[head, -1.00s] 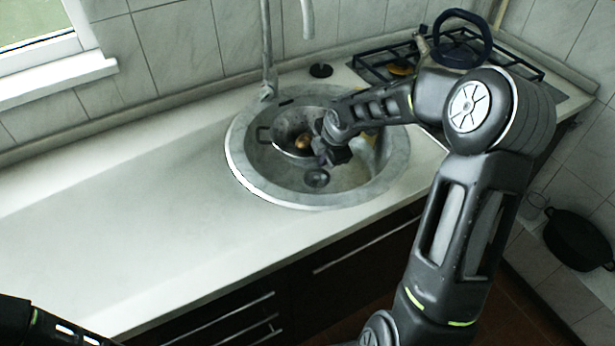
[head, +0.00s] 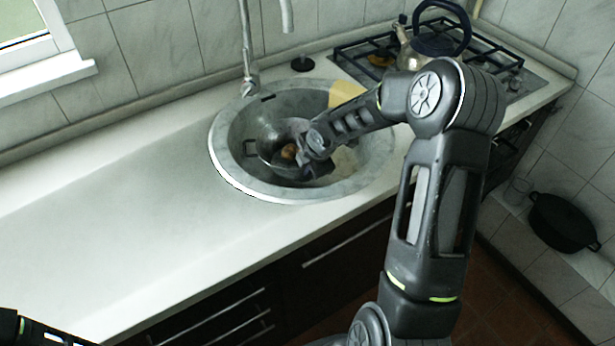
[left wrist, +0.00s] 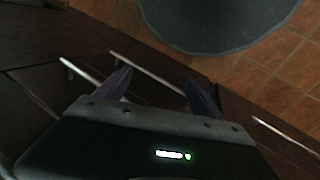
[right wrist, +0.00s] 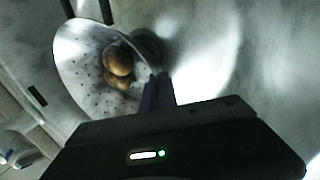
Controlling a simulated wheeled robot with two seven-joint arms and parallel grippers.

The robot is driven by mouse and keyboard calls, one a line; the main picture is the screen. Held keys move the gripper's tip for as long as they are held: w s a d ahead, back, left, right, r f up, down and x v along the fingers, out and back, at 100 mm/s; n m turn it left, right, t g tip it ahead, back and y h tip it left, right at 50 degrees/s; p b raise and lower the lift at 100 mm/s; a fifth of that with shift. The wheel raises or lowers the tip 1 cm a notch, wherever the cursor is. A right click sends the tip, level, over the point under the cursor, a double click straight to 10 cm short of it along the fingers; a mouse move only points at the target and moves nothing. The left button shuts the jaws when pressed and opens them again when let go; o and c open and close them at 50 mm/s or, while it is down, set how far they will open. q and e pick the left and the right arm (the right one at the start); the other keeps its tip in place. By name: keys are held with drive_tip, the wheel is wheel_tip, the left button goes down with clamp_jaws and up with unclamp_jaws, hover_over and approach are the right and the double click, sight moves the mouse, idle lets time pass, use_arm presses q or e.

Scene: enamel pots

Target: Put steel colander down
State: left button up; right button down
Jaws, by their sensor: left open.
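The steel colander (head: 270,138) is inside the round sink, with a loop handle at its left and brown round items (head: 289,152) in it. In the right wrist view the perforated colander (right wrist: 85,55) looks tilted, and the brown items (right wrist: 118,62) lie against its wall. My right gripper (head: 316,168) is down in the sink at the colander's right side. Its fingers (right wrist: 158,92) are together at the colander's rim and appear shut on it. Whether the colander's base touches the sink is hidden. My left gripper (left wrist: 158,88) is open and empty in front of the cabinet fronts.
The sink (head: 225,165) is set in a white counter (head: 110,205), which is clear on the left. A tap (head: 247,60) stands behind it. A kettle (head: 410,50) is on the hob at right. A dark pot (head: 563,222) is at far right.

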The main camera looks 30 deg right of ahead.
wheel_tip(320, 180, down, 4)
drive_tip(key=shift+r, duration=0.25)
drive_tip(key=c, duration=1.7)
unclamp_jaws()
drive_tip(key=p+v, duration=0.1)
drive_tip(key=v, duration=1.1)
drive_tip(key=shift+r, duration=0.1)
